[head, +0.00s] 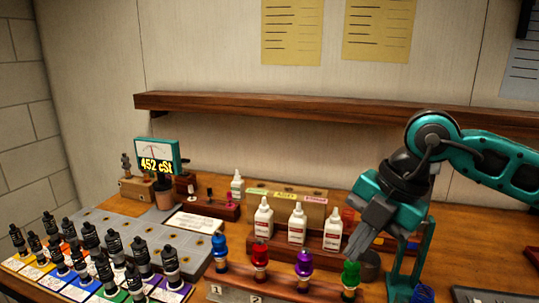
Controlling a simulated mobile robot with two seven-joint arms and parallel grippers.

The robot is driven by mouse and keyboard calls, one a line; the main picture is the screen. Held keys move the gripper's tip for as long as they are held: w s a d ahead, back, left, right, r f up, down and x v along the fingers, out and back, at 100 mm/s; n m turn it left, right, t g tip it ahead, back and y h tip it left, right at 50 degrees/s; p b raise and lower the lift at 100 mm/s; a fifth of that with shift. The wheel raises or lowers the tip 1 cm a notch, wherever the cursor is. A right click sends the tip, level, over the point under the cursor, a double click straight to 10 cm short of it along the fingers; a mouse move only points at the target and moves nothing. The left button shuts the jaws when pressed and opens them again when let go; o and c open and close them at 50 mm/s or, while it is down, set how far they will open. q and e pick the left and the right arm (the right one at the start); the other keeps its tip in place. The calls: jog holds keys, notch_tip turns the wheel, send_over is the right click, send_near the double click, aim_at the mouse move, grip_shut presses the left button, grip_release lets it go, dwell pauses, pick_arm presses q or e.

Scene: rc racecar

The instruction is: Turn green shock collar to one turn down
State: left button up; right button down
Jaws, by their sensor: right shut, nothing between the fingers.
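A green collar-like piece (351,273) stands at the right end of a wooden rack (300,284), in a row with purple, red and blue ones. My right gripper (357,247) is shut and empty, pointing down just above the green piece. I cannot tell whether the fingertips touch it. Its turn setting is not readable. Several black shocks (112,247) stand upright at the left on coloured cards, one of them green. My left gripper is not in view.
White bottles (298,222) stand in a wooden holder behind the rack. A teal meter (158,157) reads 452 cSt at the back left. A teal stand (425,255) is right of the gripper. A wooden shelf (300,107) runs along the wall.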

aim_at(351, 279)
jog(key=w+d+f+m+h+b, duration=0.1)
jog(key=d+f+h+b, duration=0.1)
jog(key=d+f+b, duration=0.2)
notch_tip(351, 279, down, 4)
jog(key=shift+r+t+b, duration=0.25)
jog(key=shift+t+b, duration=0.15)
jog(key=shift+w+a, duration=0.1)
jog(key=shift+a, duration=0.1)
dwell(0.6)
jog(key=shift+w+a, duration=0.15)
jog(key=shift+a, duration=0.2)
dwell(0.4)
jog(key=shift+b, duration=0.35)
